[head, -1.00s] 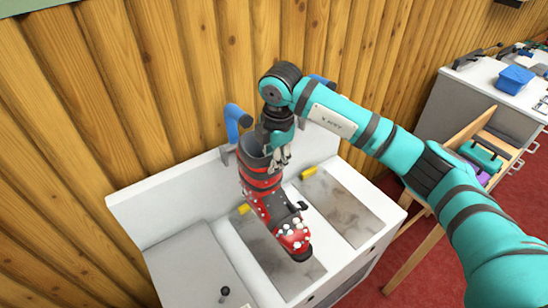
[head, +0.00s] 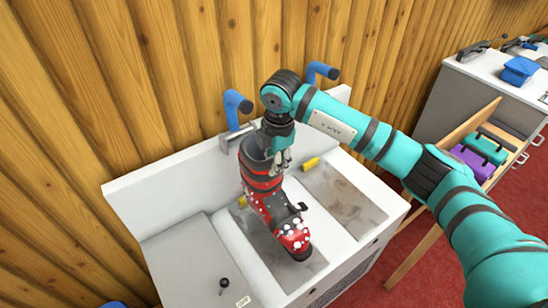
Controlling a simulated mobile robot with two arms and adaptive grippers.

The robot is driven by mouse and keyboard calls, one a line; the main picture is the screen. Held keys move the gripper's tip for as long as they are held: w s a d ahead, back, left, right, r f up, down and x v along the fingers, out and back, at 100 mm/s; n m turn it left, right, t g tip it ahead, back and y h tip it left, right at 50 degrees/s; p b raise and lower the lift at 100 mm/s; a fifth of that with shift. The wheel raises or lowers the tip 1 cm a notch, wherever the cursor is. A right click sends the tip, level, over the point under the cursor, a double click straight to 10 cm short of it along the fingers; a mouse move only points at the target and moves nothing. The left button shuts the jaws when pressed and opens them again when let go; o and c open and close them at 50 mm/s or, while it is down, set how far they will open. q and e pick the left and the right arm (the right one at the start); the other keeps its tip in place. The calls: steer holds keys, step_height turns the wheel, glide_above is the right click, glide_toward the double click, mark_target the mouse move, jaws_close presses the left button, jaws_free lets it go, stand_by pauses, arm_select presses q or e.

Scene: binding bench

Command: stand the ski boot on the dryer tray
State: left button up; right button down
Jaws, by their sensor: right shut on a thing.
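The ski boot (head: 264,190) is black and red with white dots, sole down and toe toward the front. My right gripper (head: 279,162) is shut on its upper cuff, at the right side of the opening. The dryer is a white unit with two grey, stained trays. The boot is over the left tray (head: 270,258), and I cannot tell whether its sole touches it. The right tray (head: 346,200) is empty. The boot hides part of the left tray. My left gripper is not in view.
Two blue curved pipes (head: 236,108) rise at the dryer's back, one behind each tray. A yellow tab (head: 311,163) sits by the right tray. A small black knob (head: 224,283) is front left. An open wooden drawer (head: 437,198) with teal and purple cases stands right.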

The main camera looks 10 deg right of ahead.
mark_target(272, 181)
steer(key=shift+w+f+b, duration=0.1)
steer(key=shift+f+b, duration=0.9)
steer(key=shift+f, duration=0.85)
steer(key=shift+f+b, duration=1.6)
steer(key=shift+f, duration=0.6)
steer(key=shift+w+a+b, duration=0.25)
steer(key=shift+w+b, duration=0.1)
steer(key=shift+w, duration=0.1)
steer(key=shift+f, duration=0.15)
